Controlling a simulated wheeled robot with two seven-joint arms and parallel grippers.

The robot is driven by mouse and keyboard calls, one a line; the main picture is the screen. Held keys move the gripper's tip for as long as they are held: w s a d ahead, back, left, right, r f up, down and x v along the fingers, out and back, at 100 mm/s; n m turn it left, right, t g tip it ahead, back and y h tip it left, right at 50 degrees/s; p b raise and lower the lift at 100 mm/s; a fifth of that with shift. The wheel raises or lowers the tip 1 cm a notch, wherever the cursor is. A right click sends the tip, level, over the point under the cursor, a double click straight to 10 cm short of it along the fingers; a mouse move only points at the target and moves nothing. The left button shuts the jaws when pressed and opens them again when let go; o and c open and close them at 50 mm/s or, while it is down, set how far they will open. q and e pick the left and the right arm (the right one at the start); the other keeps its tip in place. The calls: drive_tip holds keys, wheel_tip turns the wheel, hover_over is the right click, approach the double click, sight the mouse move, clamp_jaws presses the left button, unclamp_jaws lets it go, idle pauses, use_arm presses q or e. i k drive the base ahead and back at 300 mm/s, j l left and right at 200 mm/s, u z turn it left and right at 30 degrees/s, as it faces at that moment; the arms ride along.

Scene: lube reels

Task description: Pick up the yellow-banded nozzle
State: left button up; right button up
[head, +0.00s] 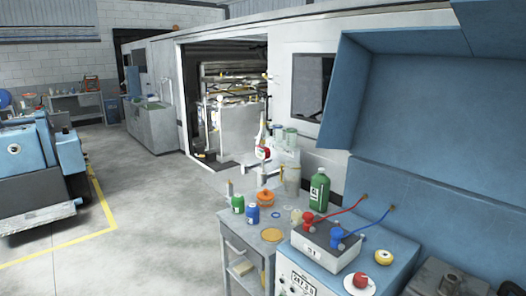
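No nozzle with a clear yellow band can be made out in the head view. A small yellow piece (297,216) shows beside a red fitting (308,218) at the back of a grey box; what it is cannot be told at this size. A blue fitting (337,236) sits to the right of the red one. A red hose (346,209) and a blue hose (375,224) run from these fittings to the blue panel behind. Neither of my grippers is in view.
The grey box (326,243) stands on a blue cabinet (345,284) beside a red-and-white round item (360,281) and a yellowish ring (384,256). Left of it, a grey bench (237,222) holds a green bottle (319,190), small containers and an orange pot (265,198). Open floor (150,215) lies left.

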sight(265, 156)
drive_tip(key=i+j+u, duration=0.1)
drive_tip(key=u, duration=0.35)
drive_tip(key=i+u, duration=0.25)
drive_tip(key=u, duration=0.2)
drive_tip(key=i, duration=3.75)
drive_tip(key=i+z, duration=0.4)
drive_tip(key=i+j+z, duration=0.15)
drive_tip(key=z, duration=0.2)
drive_tip(key=i+j+z, duration=0.25)
drive_tip(key=z, duration=0.15)
drive_tip(key=i, duration=0.1)
